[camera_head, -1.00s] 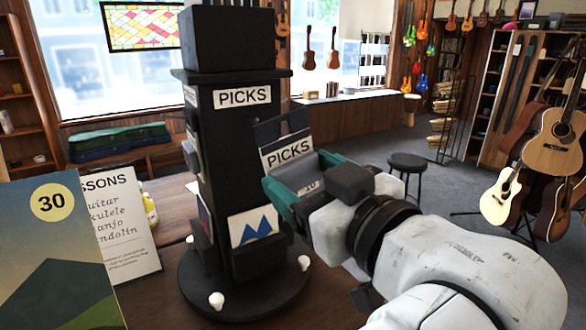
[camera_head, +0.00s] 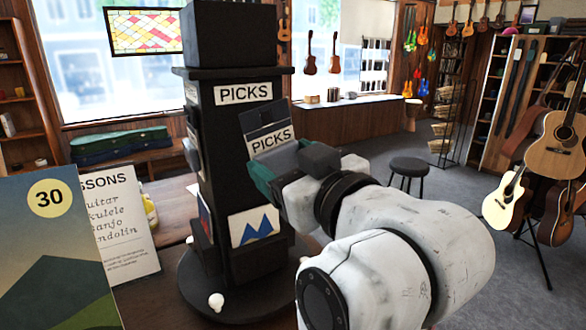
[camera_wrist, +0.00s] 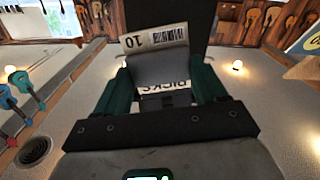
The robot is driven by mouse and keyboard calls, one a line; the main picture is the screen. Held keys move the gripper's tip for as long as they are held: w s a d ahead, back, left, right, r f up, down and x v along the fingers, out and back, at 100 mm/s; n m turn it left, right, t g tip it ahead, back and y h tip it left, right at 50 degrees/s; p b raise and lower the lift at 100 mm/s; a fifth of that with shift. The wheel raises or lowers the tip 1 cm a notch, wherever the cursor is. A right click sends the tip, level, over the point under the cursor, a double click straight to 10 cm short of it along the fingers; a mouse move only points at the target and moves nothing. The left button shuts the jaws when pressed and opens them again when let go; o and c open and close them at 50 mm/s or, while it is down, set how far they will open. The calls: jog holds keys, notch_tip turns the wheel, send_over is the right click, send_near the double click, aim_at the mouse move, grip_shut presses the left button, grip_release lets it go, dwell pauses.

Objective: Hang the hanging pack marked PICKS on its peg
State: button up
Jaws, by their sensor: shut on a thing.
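The hanging pack marked PICKS (camera_head: 271,139) is held upright, its label facing the head camera and its dark upper part above the jaws. My gripper (camera_head: 275,165), with green fingers, is shut on the lower part of the pack. In the wrist view the pack (camera_wrist: 160,62) sits between the fingers (camera_wrist: 165,90), with a barcode and the number 10 showing. The black display stand (camera_head: 228,140) has a PICKS sign near its top. The pack overlaps the stand's right side in the head view. The peg is hidden, and I cannot tell whether the pack touches it.
A card with a blue mountain (camera_head: 254,227) sits in a low holder on the stand. A book marked 30 (camera_head: 55,245) and a lessons sign (camera_head: 122,225) stand at left. A black stool (camera_head: 409,170) and guitars (camera_head: 555,140) are at right.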

jog(key=shift+b+x, duration=0.45)
jog(key=shift+x, duration=1.65)
jog(key=shift+w+a+f, duration=0.35)
jog(key=shift+w+f, duration=0.2)
jog(key=o, duration=1.3)
jog(key=b+v, duration=0.2)
jog(key=v, duration=0.9)
jog(key=shift+f, duration=0.15)
